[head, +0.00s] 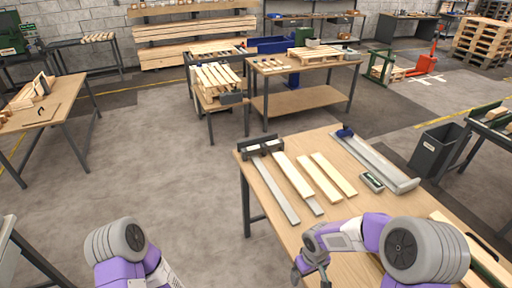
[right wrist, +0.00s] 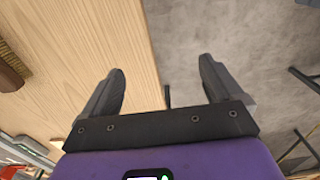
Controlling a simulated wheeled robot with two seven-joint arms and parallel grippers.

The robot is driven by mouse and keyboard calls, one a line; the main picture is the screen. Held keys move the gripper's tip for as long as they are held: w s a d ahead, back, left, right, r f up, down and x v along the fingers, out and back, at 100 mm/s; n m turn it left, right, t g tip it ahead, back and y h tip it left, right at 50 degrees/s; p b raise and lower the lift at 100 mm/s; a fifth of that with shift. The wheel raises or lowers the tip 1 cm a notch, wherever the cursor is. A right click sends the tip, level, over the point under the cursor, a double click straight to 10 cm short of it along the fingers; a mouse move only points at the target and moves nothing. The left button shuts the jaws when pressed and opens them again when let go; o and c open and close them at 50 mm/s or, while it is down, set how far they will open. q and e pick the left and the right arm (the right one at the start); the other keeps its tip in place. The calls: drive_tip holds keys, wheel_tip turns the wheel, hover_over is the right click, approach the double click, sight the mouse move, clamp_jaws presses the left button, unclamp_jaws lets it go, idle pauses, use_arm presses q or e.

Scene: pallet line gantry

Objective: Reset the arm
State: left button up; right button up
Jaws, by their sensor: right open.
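My right gripper (head: 310,278) hangs near the left front edge of the wooden workbench (head: 258,178). In the right wrist view its two dark fingers are spread apart, with nothing between them (right wrist: 162,66). That view shows the bench's wood top on the left and the grey floor on the right. My right arm is bent over the bench's front part. My left arm shows at the bottom left of the head view over open floor, but its gripper is out of frame.
Several wooden slats (head: 320,178) lie on the bench beside a dark stop block (head: 260,147), a grey metal rail (head: 375,162) and a small device (head: 372,182). A dark bin (head: 434,150) stands at the right. The floor (head: 150,165) on the left is clear.

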use_arm(q)
wheel_tip(320, 180, down, 8)
drive_tip(key=b, duration=0.8)
drive_tip(key=shift+s, duration=0.15)
use_arm(e)
drive_tip(key=s+a+f+m+y, duration=0.1)
drive_tip(key=s+a+f+m, duration=0.1)
drive_tip(key=s+f, duration=0.2)
drive_tip(key=s+a+f+m+y, duration=0.1)
drive_tip(key=s+f, duration=0.4)
drive_tip(key=f, duration=0.6)
drive_tip(key=s+a+f+m+y, duration=0.2)
drive_tip(key=s+a+f+m, duration=0.1)
drive_tip(key=f, duration=0.4)
drive_tip(key=shift+s+a+f+m+t, duration=0.35)
drive_tip(key=shift+s+m, duration=0.25)
drive_tip(key=shift+s, duration=0.4)
